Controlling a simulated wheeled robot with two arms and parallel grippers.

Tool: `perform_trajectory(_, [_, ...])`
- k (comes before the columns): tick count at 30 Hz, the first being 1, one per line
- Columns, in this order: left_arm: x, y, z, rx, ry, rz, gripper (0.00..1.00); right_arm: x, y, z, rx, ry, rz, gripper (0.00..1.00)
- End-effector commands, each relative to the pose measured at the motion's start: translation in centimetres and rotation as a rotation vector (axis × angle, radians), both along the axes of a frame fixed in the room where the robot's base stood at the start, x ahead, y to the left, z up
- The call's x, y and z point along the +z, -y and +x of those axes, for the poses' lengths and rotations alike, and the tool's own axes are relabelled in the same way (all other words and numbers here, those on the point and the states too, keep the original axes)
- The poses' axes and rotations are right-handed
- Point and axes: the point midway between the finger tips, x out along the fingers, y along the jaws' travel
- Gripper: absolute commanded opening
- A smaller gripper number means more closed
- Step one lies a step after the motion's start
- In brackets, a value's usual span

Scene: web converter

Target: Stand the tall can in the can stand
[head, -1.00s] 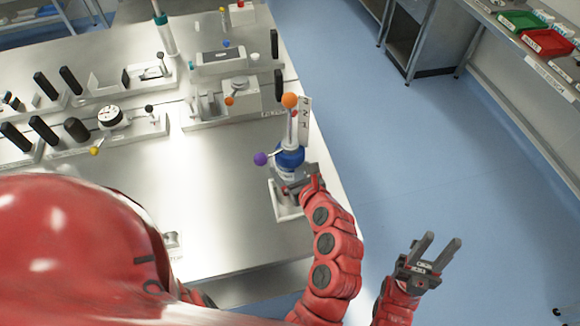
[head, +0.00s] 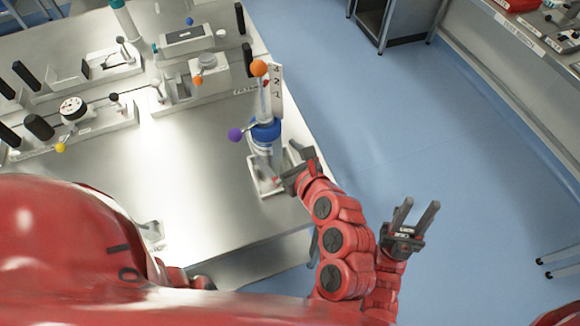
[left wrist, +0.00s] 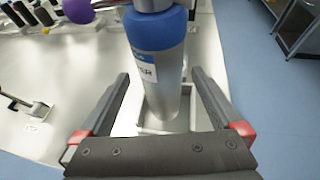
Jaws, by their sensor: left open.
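The tall can (head: 263,148), silver with a blue band and a printed label, stands roughly upright at the table's right edge. Its base is within the raised rim of the white can stand (head: 258,190); the stand also shows in the left wrist view (left wrist: 149,129). My left gripper (head: 288,162) is open just right of the can. In the left wrist view the can (left wrist: 158,75) is between and beyond the open fingers (left wrist: 160,82), with gaps on both sides. The can's top is cut off there. My right gripper (head: 418,210) is open and empty over the floor.
An orange ball (head: 259,68) on an upright with a marked plate (head: 276,90) and a purple ball (head: 235,134) are close by the can. Fixtures with black handles (head: 40,127) fill the table's back left. The table's middle (head: 185,165) is bare.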

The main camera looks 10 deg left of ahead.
Motion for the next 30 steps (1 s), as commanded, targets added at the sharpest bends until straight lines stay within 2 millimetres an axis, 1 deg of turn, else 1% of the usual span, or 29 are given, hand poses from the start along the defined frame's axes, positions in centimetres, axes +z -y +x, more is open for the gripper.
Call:
perform_trajectory(1, [-0.2,0.8,-0.6,-0.006,0.0,-0.004,1.0,-0.9,0.0,0.0,0.0,0.0,0.0,0.4])
perform_trajectory(3, [0.5,1.8,-1.4,-0.008,0.003,-0.003,1.0,-1.4,0.0,0.0,0.0,0.0,0.0,0.4])
perform_trajectory(9, [1.6,3.2,-3.1,-0.004,0.0,-0.001,1.0,-2.3,0.0,0.0,0.0,0.0,0.0,0.4])
perform_trajectory(15, [2.1,3.6,-3.5,-0.001,0.0,0.0,1.0,-2.4,0.0,0.0,0.0,0.0,0.0,0.4])
perform_trajectory(30, [2.1,3.5,-3.5,0.0,0.0,0.0,1.0,-2.3,0.0,0.0,0.0,0.0,0.0,0.4])
